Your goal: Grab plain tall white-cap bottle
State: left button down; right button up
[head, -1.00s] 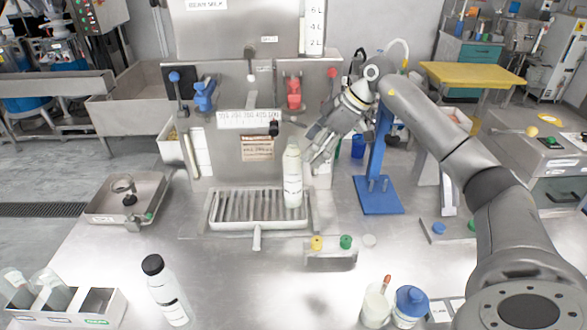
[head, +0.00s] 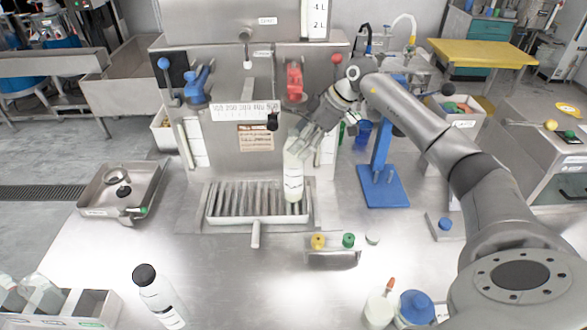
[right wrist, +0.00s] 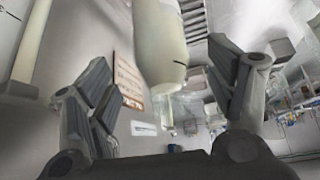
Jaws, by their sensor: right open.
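A tall white bottle (head: 293,182) stands upright at the right end of the slatted drip tray (head: 232,219). My right gripper (head: 298,150) is at the bottle's upper part, its fingers partly covering the top. In the right wrist view the pale bottle (right wrist: 160,45) appears between the spread fingers of my open right gripper (right wrist: 163,68), with gaps at both sides. Its narrow end points down in that picture. A second white bottle with a black cap (head: 158,297) stands at the front left. My left gripper is out of view.
The grinder's steel panel (head: 225,150) rises behind the tray. A blue stand (head: 382,187) is right of it. A small block with yellow and green knobs (head: 333,258) sits in front. A steel pan (head: 120,187) lies left. The front middle of the table is clear.

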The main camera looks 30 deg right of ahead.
aim_at(293, 167)
jog(key=p+x, duration=0.1)
jog(key=x, duration=0.3)
jog(key=shift+w+a+f, duration=0.1)
jog(key=shift+a+f, duration=0.05)
jog(key=shift+f, duration=0.05)
jog(key=c, duration=0.9)
grip_shut()
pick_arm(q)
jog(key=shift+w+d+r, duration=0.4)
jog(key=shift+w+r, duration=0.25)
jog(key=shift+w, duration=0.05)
pick_arm(e)
jog(key=shift+r, duration=0.15)
